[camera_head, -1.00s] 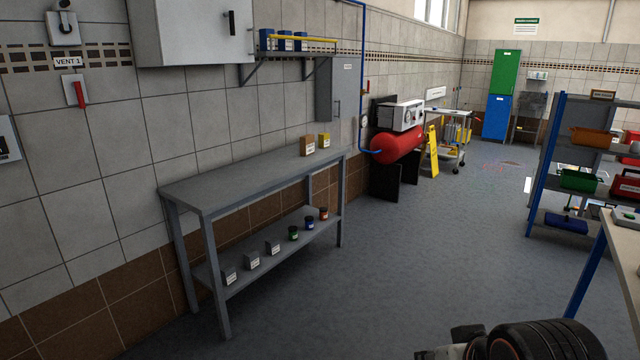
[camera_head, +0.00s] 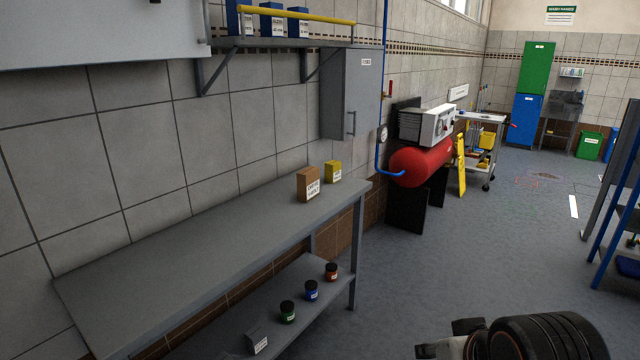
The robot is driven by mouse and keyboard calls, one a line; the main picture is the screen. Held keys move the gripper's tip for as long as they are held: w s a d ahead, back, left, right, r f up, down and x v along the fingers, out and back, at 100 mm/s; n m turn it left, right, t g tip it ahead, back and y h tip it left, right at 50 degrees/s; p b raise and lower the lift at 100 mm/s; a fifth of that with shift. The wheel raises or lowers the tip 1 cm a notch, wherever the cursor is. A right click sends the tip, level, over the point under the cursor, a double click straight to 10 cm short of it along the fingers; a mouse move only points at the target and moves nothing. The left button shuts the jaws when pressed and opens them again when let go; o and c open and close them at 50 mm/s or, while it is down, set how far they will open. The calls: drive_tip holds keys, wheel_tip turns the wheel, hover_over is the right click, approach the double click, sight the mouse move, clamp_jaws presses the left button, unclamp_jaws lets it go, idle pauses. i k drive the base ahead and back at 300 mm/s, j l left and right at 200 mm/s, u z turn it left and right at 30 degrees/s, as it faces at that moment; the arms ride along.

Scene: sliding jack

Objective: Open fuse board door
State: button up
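A tall grey wall cabinet (camera_head: 345,95) hangs beyond the wall shelf, with a small label too small to read surely and a handle on its right part; its door looks shut. It may be the fuse board. A larger pale cabinet (camera_head: 95,30) is cut off at the upper left, its front flat and shut as far as it shows. Parts of my own arm show at the bottom right, dark and rounded. My gripper cannot be made out in this view, and nothing of mine touches either cabinet.
A grey workbench (camera_head: 190,240) stands along the wall below, with two small boxes on top and pots on its lower shelf. A wall shelf (camera_head: 280,42) with a yellow rail holds blue boxes. A red compressor tank (camera_head: 420,163) stands beyond. The floor (camera_head: 450,260) to the right is open.

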sight(363, 68)
drive_tip(key=i+u, duration=0.1)
drive_tip(key=i, duration=0.4)
drive_tip(key=i+l+u, duration=0.1)
drive_tip(key=i, duration=0.4)
drive_tip(key=i+l, duration=0.1)
drive_tip(key=i, duration=0.4)
drive_tip(key=i+l+u, duration=0.15)
drive_tip(key=i, duration=0.35)
drive_tip(key=i+l+u, duration=0.1)
drive_tip(key=i, duration=0.35)
